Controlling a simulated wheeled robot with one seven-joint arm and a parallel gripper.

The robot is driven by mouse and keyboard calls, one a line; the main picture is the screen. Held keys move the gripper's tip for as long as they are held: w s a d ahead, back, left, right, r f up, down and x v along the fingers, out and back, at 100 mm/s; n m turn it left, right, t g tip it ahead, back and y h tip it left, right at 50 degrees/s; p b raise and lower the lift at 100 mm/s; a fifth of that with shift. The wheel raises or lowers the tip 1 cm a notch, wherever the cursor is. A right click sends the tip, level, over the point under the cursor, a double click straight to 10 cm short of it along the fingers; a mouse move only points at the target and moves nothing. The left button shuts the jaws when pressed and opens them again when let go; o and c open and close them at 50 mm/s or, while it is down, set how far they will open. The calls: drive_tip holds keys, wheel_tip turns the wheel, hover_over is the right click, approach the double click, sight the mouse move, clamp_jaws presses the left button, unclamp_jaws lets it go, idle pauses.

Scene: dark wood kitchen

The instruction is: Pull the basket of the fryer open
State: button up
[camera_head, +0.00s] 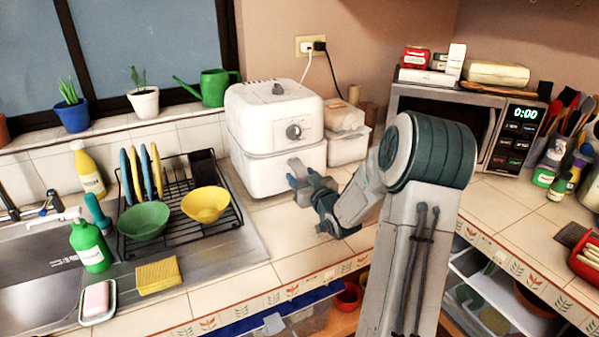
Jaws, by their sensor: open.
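The white fryer (262,108) stands on the tiled counter in the corner by the window. It has a round dial on its front upper half and a seam line below it. Its basket (266,170) is the lower part, and it looks closed. My gripper (293,174) is at the lower right front of the fryer, with its fingers open and pointing toward the basket front. The basket's handle is not clearly visible, and I cannot tell if the fingers touch anything. My arm covers part of the counter to the right.
A black dish rack (180,243) with a green bowl (144,220) and a yellow bowl (205,204) stands left of the fryer. White containers (346,146) sit close on its right. A microwave (511,138) is farther right. Counter tiles (285,238) in front are clear.

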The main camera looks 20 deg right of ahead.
drive_tip(key=shift+w, duration=1)
